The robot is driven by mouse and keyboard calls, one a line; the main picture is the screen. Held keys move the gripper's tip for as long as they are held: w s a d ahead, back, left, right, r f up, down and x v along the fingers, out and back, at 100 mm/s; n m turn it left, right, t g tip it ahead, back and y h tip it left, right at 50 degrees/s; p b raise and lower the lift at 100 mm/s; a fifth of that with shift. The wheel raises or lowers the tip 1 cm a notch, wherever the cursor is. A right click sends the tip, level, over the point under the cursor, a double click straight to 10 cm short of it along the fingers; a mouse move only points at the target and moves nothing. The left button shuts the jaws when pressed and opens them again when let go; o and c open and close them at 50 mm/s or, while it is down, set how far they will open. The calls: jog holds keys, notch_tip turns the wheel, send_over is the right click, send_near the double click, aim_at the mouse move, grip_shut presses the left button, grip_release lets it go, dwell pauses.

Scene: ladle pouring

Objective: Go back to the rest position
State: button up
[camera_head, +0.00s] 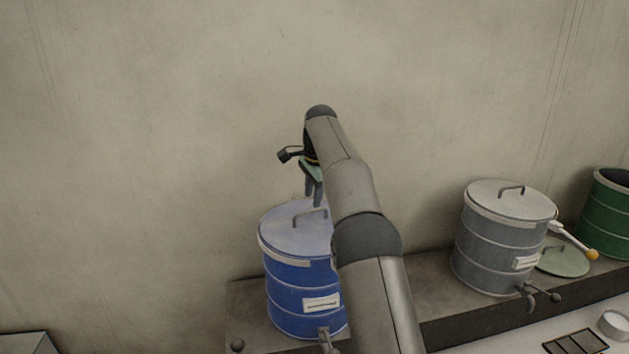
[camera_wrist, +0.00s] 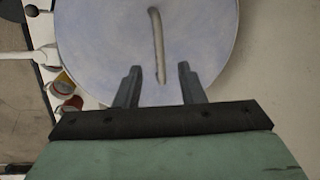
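My gripper (camera_head: 314,186) is above the blue barrel (camera_head: 290,287), pointing down at its lid. In the wrist view my gripper (camera_wrist: 158,86) has its two fingers apart, with nothing held between them. The barrel's pale blue lid (camera_wrist: 105,35) lies under the fingers, and its bar handle (camera_wrist: 157,45) runs between and beyond them. In the head view the lid (camera_head: 283,232) sits on the barrel. My arm hides the barrel's right side.
A grey lidded barrel (camera_head: 490,245) with a tap stands on the ledge at right. A loose green lid (camera_head: 565,262), a ladle (camera_head: 590,254) and an open green barrel (camera_head: 608,222) are beside it. A white bowl (camera_head: 615,325) is lower right. The wall's left side is clear.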

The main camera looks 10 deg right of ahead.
jog(key=s+r+n+b, duration=0.2)
jog(key=s+r+n, duration=0.35)
jog(key=s, duration=0.45)
jog(key=s+f+n+b, duration=0.1)
jog(key=s+f+n, duration=0.2)
jog(key=s+f, duration=0.4)
jog(key=s+f+n, duration=0.3)
jog(key=s+f, duration=0.4)
jog(key=s, duration=1.1)
jog(key=s+f+n+g+b, duration=0.1)
jog(key=s+f+n, duration=0.2)
jog(key=s, duration=1)
notch_tip(320, 180, down, 4)
jog(key=shift+a+r+h+b, duration=0.1)
jog(key=shift+a+h+b, duration=0.2)
jog(key=shift+s, duration=0.1)
